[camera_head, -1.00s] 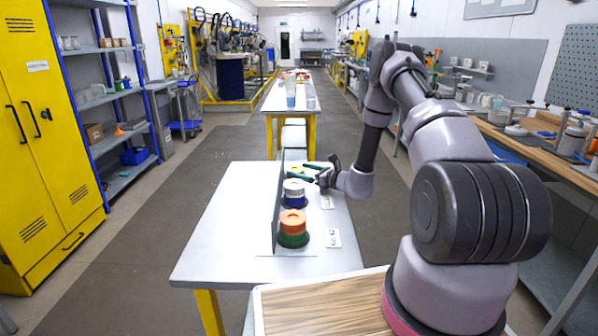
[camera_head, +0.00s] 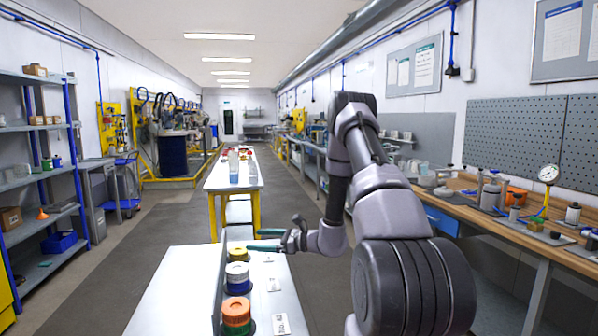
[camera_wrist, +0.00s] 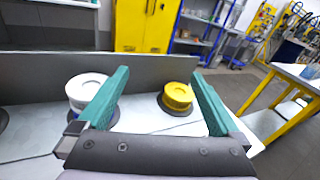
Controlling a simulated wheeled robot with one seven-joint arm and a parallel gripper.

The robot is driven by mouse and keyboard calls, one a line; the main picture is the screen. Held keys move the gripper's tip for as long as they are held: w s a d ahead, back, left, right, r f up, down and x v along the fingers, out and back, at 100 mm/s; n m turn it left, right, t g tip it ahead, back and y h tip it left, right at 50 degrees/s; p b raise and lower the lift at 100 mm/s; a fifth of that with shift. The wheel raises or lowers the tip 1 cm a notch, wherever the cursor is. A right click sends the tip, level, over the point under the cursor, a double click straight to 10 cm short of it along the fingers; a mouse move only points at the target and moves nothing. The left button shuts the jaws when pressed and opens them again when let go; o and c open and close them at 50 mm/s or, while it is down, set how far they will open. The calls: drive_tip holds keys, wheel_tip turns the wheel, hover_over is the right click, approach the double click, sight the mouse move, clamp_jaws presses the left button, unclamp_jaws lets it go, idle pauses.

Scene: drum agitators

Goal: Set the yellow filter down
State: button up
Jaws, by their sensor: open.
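The yellow filter (camera_wrist: 178,95) sits upright on a dark round pad on the pale table, seen in the wrist view between my fingers, nearer the right one. In the head view the yellow filter (camera_head: 238,253) shows just behind the white one. My gripper (camera_wrist: 160,84) has two teal fingers spread wide apart with nothing between them in contact. In the head view my gripper (camera_head: 256,240) reaches over the table from the right, just beyond the yellow filter.
A white filter (camera_wrist: 87,88) on a blue one stands left of the yellow filter. An orange filter (camera_head: 236,308) on a green one stands nearer. A thin grey upright panel (camera_wrist: 60,66) runs behind the row. White label cards (camera_head: 281,324) lie on the right.

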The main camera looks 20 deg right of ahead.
drive_tip(key=s+a+r+n+g+h, duration=0.1)
drive_tip(key=s+a+r+n+g, duration=0.4)
drive_tip(key=s+r, duration=0.4)
drive_tip(key=s+a+r+n+g+h, duration=0.2)
drive_tip(key=s+r+n+g, duration=0.1)
drive_tip(key=s+r+n, duration=0.55)
drive_tip(key=s+d+r+n+t+h, duration=0.2)
drive_tip(key=s+d+r+n+h, duration=0.1)
drive_tip(key=s+r, duration=0.3)
drive_tip(key=s+d+r+n+t+h, duration=0.3)
drive_tip(key=s+d+r+h, duration=0.2)
drive_tip(key=s+r+h, duration=0.1)
drive_tip(key=shift+s+d+r, duration=0.2)
drive_tip(key=shift+s+r, duration=0.4)
drive_tip(key=shift+s, duration=0.55)
